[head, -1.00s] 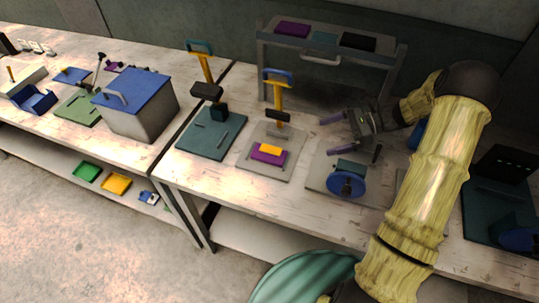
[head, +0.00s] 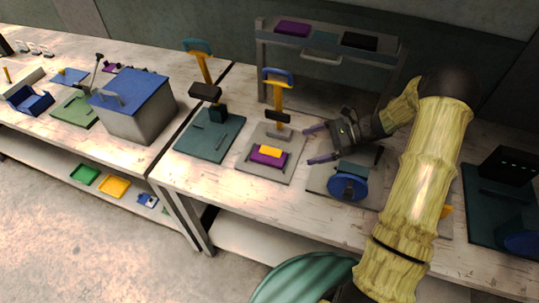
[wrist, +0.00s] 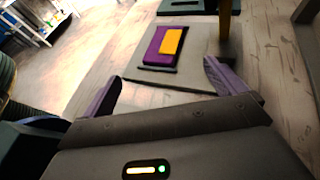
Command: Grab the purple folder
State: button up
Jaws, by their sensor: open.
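A flat purple piece (head: 259,160), with a smaller orange block (head: 270,151) on top, lies on a grey base plate (head: 285,172) below an orange-handled press. The purple piece (wrist: 152,53) and orange block (wrist: 171,42) also show ahead in the wrist view. Another flat purple piece (head: 293,28) lies on top of the grey rack; I cannot tell which is the folder. My gripper (head: 314,145) is open and empty, to the right of the plate, with its purple fingers pointing left. In the wrist view the gripper's fingers (wrist: 163,78) are apart, short of the purple piece.
A blue round-fronted device (head: 348,187) stands just below my gripper. The orange-handled press (head: 278,100) rises behind the purple piece. A second press (head: 207,92) stands left, and the grey rack (head: 330,60) stands behind.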

jog(key=p, duration=0.1)
send_near(272, 156)
jog(key=shift+s+x, duration=0.2)
jog(key=shift+x, duration=0.95)
jog(key=shift+a, duration=0.4)
jog(key=p+x, duration=0.2)
jog(key=x, duration=0.3)
jog(key=shift+f, duration=0.25)
jog(key=shift+w, duration=0.1)
jog(key=c, duration=1.2)
jog(key=shift+c, duration=0.3)
